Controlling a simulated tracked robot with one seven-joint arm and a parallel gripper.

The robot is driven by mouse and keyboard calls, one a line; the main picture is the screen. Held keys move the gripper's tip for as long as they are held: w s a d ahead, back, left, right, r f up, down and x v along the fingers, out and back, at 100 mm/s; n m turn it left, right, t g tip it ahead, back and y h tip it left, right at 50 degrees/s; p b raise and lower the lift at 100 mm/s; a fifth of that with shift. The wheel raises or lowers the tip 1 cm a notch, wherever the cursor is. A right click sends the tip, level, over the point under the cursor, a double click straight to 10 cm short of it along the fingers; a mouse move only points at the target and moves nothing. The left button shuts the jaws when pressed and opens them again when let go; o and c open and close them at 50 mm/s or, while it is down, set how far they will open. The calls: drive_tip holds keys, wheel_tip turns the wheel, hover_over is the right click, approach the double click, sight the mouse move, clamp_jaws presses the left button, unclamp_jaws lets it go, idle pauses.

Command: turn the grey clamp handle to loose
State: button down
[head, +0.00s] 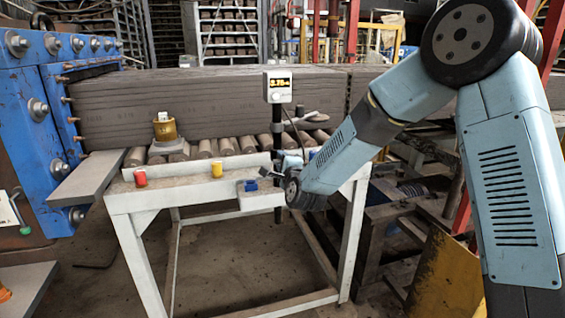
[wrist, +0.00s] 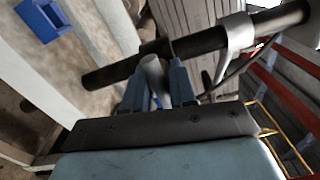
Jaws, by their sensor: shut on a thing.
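The grey clamp handle (wrist: 153,70) shows in the wrist view as a short pale grey rod end between my two blue fingers. My gripper (wrist: 157,82) is shut on it, beside the black post (wrist: 105,76), which crosses the picture at a slant. In the head view my gripper (head: 273,172) is at the same post (head: 277,128), just above the front edge of the white table. The handle is too small and covered there to make out. How far the handle is turned cannot be told.
A display box (head: 278,87) tops the post. A red cup (head: 140,177), a yellow cup (head: 216,169) and a blue tray (head: 250,186) sit along the white table (head: 180,195). Rollers and a long grey clay block (head: 190,105) lie behind; a blue machine (head: 40,110) stands left.

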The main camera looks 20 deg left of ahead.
drive_tip(key=shift+w+d+f, duration=0.1)
drive_tip(key=shift+d+f, duration=0.05)
drive_tip(key=shift+f, duration=0.1)
drive_tip(key=c, duration=1.2)
unclamp_jaws()
drive_tip(key=shift+o, duration=1.2)
drive_tip(key=shift+r, duration=0.1)
drive_tip(key=v, duration=1.3)
drive_tip(key=shift+s+d, duration=0.15)
drive_tip(key=shift+s, duration=0.1)
